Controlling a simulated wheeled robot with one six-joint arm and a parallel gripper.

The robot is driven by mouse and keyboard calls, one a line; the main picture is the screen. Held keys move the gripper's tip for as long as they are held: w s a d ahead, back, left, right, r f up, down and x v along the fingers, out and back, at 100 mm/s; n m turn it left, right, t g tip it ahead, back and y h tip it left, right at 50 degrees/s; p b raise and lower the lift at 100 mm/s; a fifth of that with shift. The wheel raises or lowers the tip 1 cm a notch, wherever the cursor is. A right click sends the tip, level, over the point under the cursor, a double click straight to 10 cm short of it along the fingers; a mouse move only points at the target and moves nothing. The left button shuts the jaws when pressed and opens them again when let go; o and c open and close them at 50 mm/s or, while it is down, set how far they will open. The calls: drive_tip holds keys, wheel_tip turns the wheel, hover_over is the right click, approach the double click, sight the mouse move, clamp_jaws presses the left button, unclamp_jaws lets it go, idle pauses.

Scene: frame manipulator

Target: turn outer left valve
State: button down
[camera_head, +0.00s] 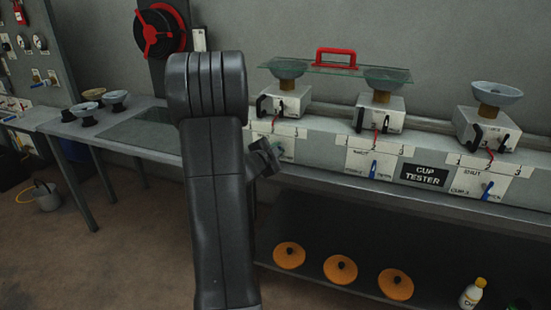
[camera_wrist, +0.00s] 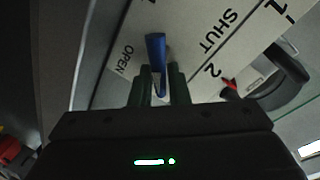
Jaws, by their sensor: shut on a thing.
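The outer left valve's blue handle (camera_wrist: 156,48) shows in the wrist view, against a white label plate (camera_wrist: 198,38) marked OPEN, SHUT, 1 and 2. The handle lies nearer the word OPEN. My gripper (camera_wrist: 162,78) is shut on the handle, one dark finger on each side. In the head view my gripper (camera_head: 270,156) is at the left plate on the front of the cup tester bench, and my arm and gripper mostly hide that valve.
The middle valve (camera_head: 374,168) and right valve (camera_head: 487,190) have blue handles on the same bench front. A glass plate with a red handle (camera_head: 336,57) rests over the left and middle cups. Orange discs (camera_head: 340,269) lie on the shelf below. A side table (camera_head: 62,125) stands left.

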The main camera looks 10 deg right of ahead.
drive_tip(key=m+b, duration=0.2)
drive_tip(key=f+m+y+b, duration=0.1)
drive_tip(key=b, duration=0.1)
drive_tip(key=shift+s+d+f+m, duration=0.1)
drive_tip(key=shift+s+d+m, duration=0.05)
drive_tip(key=shift+m, duration=0.25)
drive_tip(key=shift+f+m+t+y+b, duration=0.1)
drive_tip(key=shift+m+t+y+b, duration=0.3)
drive_tip(key=shift+m+b, duration=0.9)
drive_tip(key=c, duration=1.5)
unclamp_jaws()
drive_tip(key=p+v, duration=0.1)
drive_tip(key=v, duration=1.3)
